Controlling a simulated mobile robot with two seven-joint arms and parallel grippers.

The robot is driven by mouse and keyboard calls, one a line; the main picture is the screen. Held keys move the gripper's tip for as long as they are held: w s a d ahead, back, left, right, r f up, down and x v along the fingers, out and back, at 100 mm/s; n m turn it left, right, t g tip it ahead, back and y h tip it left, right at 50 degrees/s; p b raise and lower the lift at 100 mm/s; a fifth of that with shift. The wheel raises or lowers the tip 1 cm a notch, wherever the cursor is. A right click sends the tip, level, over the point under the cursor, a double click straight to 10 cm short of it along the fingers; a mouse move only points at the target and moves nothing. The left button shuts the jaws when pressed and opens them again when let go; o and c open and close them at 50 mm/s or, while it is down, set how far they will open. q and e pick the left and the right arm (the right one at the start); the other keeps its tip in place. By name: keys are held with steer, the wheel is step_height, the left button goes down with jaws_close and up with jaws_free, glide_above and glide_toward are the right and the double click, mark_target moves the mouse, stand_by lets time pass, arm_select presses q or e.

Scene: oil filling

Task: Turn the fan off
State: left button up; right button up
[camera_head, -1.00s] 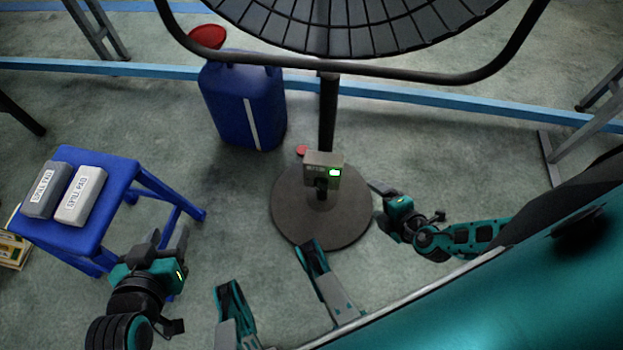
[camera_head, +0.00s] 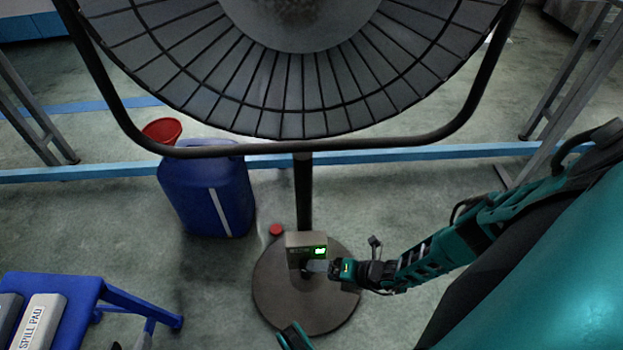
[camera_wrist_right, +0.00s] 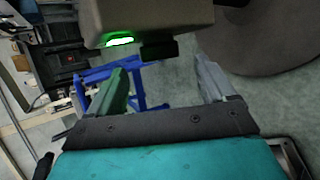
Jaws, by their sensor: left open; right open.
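The fan (camera_head: 290,75) stands on a dark pole with a round base (camera_head: 290,305). A grey control box (camera_head: 303,240) on the pole has a lit green display (camera_head: 320,251). In the right wrist view, the box (camera_wrist_right: 150,15) hangs at the top, with a green glow (camera_wrist_right: 120,41) and a dark knob (camera_wrist_right: 158,48) below it. My right gripper (camera_head: 338,268) is just below and right of the box. Its open, empty fingers (camera_wrist_right: 165,80) straddle the knob's line, apart from it. Only the fingertips of my open left gripper (camera_head: 130,343) show at the bottom edge.
A blue jug (camera_head: 205,195) and a red funnel-like item (camera_head: 162,130) stand left of the fan. A blue stool (camera_head: 85,292) with a spill pad box (camera_head: 40,322) is lower left. A red cap (camera_head: 276,230) lies behind the base. A blue floor rail (camera_head: 400,154) runs behind.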

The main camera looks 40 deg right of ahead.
steer(key=b+x, duration=0.1)
steer(key=x, duration=0.4)
steer(key=shift+w+a+b, duration=0.1)
steer(key=shift+b, duration=0.3)
arm_select(q)
steer(key=shift+w+d+f, duration=0.2)
steer(key=shift+w+d, duration=0.15)
steer(key=shift+d, duration=0.1)
arm_select(e)
steer(key=shift+c, duration=0.6)
steer(key=c, duration=0.9)
arm_select(q)
steer(key=shift+a, duration=0.1)
arm_select(e)
steer(key=shift+c, duration=0.2)
